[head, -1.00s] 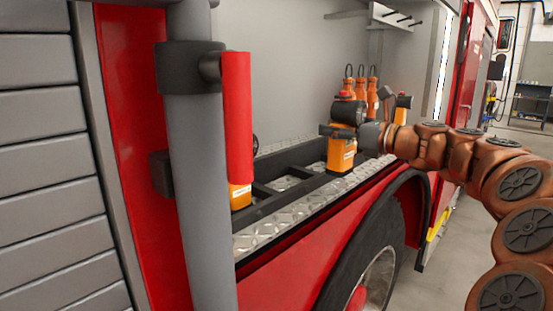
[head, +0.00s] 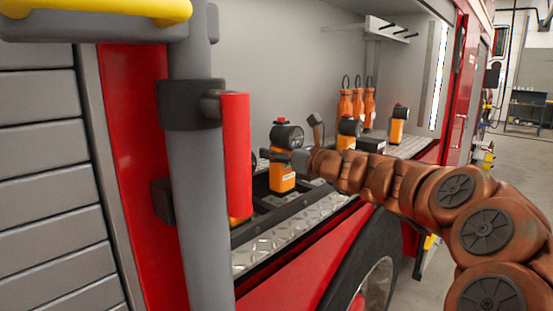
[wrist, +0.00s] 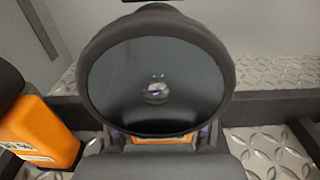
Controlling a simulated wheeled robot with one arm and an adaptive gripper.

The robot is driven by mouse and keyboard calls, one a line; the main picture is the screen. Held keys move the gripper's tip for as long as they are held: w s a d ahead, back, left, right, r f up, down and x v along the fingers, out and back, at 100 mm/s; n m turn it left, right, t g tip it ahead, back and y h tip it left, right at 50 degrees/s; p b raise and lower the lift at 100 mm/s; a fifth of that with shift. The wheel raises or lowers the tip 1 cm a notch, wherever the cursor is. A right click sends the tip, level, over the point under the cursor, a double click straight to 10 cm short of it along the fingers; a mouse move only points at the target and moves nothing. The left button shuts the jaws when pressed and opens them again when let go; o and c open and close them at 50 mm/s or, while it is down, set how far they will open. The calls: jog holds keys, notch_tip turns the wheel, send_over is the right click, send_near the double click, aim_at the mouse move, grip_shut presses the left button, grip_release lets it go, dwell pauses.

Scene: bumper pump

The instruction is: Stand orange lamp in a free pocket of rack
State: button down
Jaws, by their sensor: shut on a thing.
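The orange lamp (head: 282,178) has a black round head with a red top and stands upright in my gripper (head: 279,155), which is shut on it. Its dark round lens (wrist: 157,80) fills the middle of the wrist view and hides much of its body and my fingers. The black rack (head: 262,201) lies on the tread-plate ledge. The held lamp's base is over or in the rack; I cannot tell which. Another orange lamp (wrist: 40,128) is at the left of the wrist view. Bare pocket floor (wrist: 265,146) shows at the right of the lens.
More orange lamps stand to the right, one near the arm (head: 347,132) and one farther off (head: 398,126). Several orange bottles (head: 358,103) stand at the back. A red handle (head: 237,155) on a grey post (head: 200,200) hides the rack's near end and part of an orange thing.

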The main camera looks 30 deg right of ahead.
jog(key=shift+f, duration=1)
jog(key=shift+s+f, duration=0.1)
jog(key=shift+c, duration=1.5)
grip_release()
jog(key=shift+d, duration=0.1)
jog(key=b+v, duration=0.2)
jog(key=v, duration=1)
jog(key=shift+b, duration=0.3)
